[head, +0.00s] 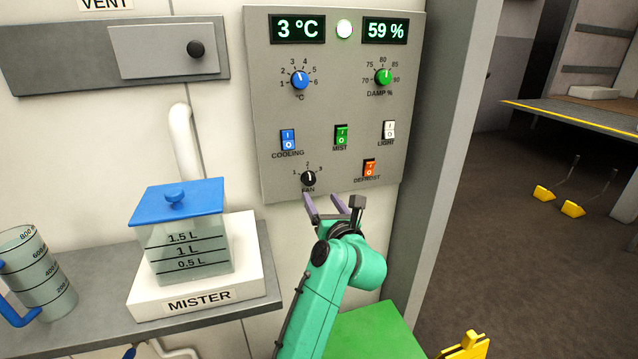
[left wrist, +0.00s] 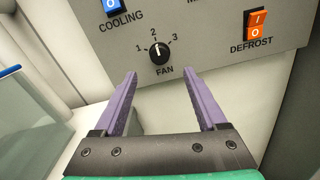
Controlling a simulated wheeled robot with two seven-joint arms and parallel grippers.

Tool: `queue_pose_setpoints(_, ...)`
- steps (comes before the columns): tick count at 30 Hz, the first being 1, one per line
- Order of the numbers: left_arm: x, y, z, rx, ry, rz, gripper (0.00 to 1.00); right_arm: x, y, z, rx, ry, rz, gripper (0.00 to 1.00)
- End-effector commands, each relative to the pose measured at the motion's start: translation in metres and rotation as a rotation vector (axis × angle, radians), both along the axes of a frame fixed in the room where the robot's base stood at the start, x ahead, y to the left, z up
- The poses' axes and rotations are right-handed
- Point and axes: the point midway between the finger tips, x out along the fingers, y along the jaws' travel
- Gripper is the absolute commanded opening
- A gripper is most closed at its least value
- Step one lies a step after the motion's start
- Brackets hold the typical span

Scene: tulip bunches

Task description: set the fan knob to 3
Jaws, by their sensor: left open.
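The fan knob (head: 308,179) is a small black dial with a white pointer, low on the grey control panel (head: 325,110). It also shows in the left wrist view (left wrist: 159,53), above and between my fingers, with marks 1, 2 and 3 around it. Its pointer stands near 2. My left gripper (head: 333,203) has purple fingers and is open and empty, just below the knob and apart from it. The same gripper shows in the left wrist view (left wrist: 163,100). My right gripper is not in view.
The orange defrost switch (head: 369,168) and blue cooling switch (head: 288,139) are near the knob. The mister tank (head: 187,240) with a blue lid stands on a shelf at left, beside a measuring jug (head: 38,275). A green surface (head: 365,331) lies below my arm.

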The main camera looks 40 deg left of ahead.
Motion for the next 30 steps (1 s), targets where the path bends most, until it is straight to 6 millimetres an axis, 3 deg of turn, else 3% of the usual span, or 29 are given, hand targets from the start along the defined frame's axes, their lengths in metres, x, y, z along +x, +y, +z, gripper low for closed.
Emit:
queue_pose_setpoints(3, 0.019, 0.028, 0.004, 0.004, 0.001, 0.004, 0.74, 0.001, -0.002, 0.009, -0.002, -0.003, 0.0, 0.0)
queue_pose_setpoints(9, 0.044, 0.062, 0.001, 0.004, 0.002, 0.0, 0.74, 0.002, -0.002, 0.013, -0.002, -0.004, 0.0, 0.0)
queue_pose_setpoints(20, 0.05, 0.071, 0.0, 0.003, 0.002, 0.0, 0.74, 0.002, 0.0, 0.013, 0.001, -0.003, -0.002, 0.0)
queue_pose_setpoints(24, 0.05, 0.071, -0.001, 0.003, 0.003, 0.0, 0.21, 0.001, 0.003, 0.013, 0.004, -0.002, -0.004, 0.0)
queue_pose_setpoints(26, 0.05, 0.071, -0.001, 0.003, 0.003, 0.0, 0.0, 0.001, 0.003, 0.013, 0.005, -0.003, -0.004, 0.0)
queue_pose_setpoints(30, 0.05, 0.071, 0.0, 0.004, 0.004, -0.001, 0.0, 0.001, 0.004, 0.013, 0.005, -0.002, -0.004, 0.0)
